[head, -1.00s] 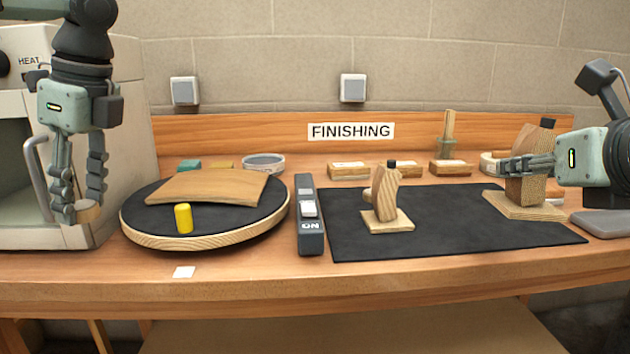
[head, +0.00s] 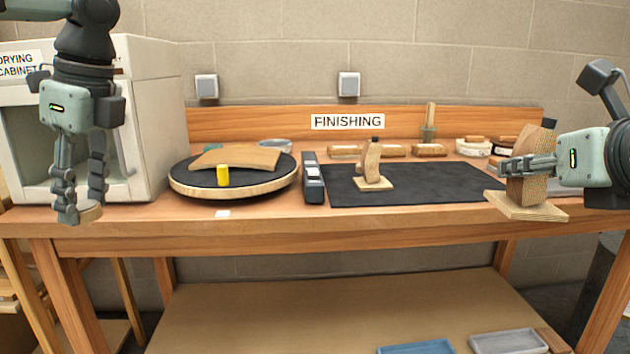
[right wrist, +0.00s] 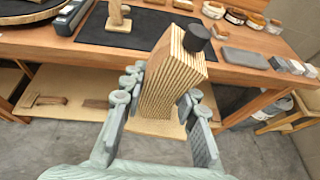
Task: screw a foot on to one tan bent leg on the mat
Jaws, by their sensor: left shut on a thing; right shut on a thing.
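A small tan bent leg (head: 373,162) with a dark top stands upright on a square wooden base on the black mat (head: 440,182). My right gripper (head: 520,166) is shut on a larger tan bent leg (head: 528,182), with striped layers, a black top and a square base. This piece is held upright near the table's front right; the right wrist view shows its striped face (right wrist: 172,85) between the fingers. My left gripper (head: 80,203) is shut on a small round wooden foot (head: 89,214), partly hidden by the fingers, in front of the cabinet. Neither gripper is near the small leg.
A round board (head: 180,186) carries a curved tan panel (head: 250,158) and a yellow cylinder (head: 222,176). A dark switch box (head: 313,185) lies left of the mat. The drying cabinet (head: 150,110) stands at left. Wooden blocks line the back. The mat has bare room around the small leg.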

